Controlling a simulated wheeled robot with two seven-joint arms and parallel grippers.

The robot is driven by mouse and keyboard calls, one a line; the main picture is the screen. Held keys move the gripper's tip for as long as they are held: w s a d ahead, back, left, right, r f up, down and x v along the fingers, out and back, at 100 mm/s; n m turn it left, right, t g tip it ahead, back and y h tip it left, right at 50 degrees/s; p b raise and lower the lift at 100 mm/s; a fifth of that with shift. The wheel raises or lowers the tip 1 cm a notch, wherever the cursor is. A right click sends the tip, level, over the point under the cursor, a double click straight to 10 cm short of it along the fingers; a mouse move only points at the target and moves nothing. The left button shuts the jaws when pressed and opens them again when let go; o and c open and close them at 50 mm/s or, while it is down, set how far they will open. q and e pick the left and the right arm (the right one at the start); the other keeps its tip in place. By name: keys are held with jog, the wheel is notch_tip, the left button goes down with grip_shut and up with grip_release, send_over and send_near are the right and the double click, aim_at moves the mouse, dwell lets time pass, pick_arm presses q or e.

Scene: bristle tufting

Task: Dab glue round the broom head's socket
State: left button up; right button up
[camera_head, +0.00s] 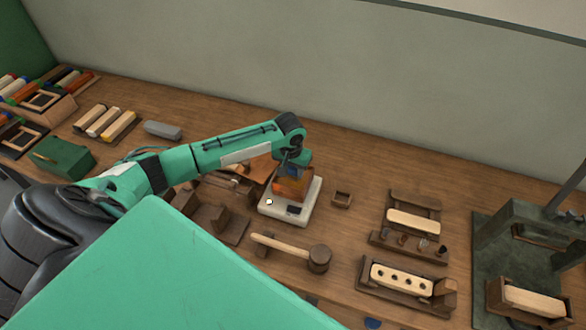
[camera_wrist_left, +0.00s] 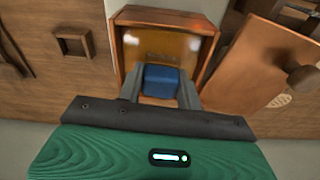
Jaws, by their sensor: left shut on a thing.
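My left gripper (camera_head: 292,168) points down at an orange-brown wooden box (camera_head: 290,186) on a white device (camera_head: 271,209). In the left wrist view, its fingers (camera_wrist_left: 160,92) are shut on a blue block-like thing (camera_wrist_left: 160,79). That thing is over or in the open box (camera_wrist_left: 124,17), which has an amber inside; its lower end is hidden. A pale block with several dark holes (camera_head: 402,279) lies in a dark wooden holder at the lower right. Another pale block (camera_head: 413,222) rests behind it. I cannot tell which block is the broom head. My right gripper is not in view.
A wooden mallet (camera_head: 319,259) lies in front of the white device. A small dark box (camera_head: 342,200) stands to its right. A grey-green press (camera_head: 515,225) is at the right, with a pale block (camera_head: 534,302) in front. A green box (camera_head: 64,155) and coloured-ended bundles are at left.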

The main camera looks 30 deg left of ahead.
aim_at(293, 168)
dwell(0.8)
pick_arm(q)
jog(key=shift+s+f+p, duration=0.1)
jog(key=shift+p, duration=0.25)
dwell(0.4)
notch_tip(293, 168, up, 7)
jog(key=p, duration=0.8)
dwell(0.7)
